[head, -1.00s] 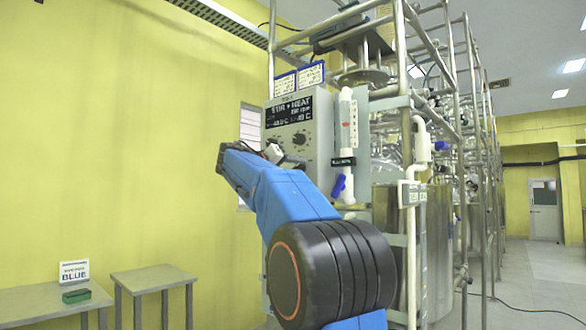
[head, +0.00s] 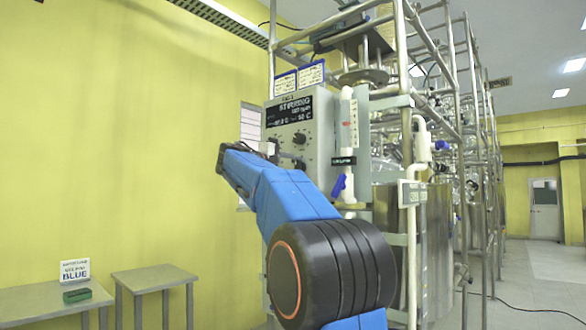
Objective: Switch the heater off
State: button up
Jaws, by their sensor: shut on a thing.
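The heater's control box (head: 322,128) is a pale grey panel on the steel frame. A dark round knob (head: 299,138) shows under the display. My gripper (head: 277,153) is at the lower left of the panel, against its face, mostly hidden behind my blue wrist. It is shut on a control of the panel, which is largely hidden by the gripper and wrist.
Steel pipes and a white tube with a blue valve handle (head: 338,186) stand right beside the box. A steel vessel (head: 435,250) is to the right.

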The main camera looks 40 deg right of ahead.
jog(key=shift+f+n, duration=0.1)
jog(key=shift+n, duration=0.4)
jog(key=o, duration=1.1)
jog(key=shift+c, duration=0.2)
jog(key=s+a, duration=0.1)
jog(key=a, duration=1.6)
jog(key=shift+s+a, duration=0.2)
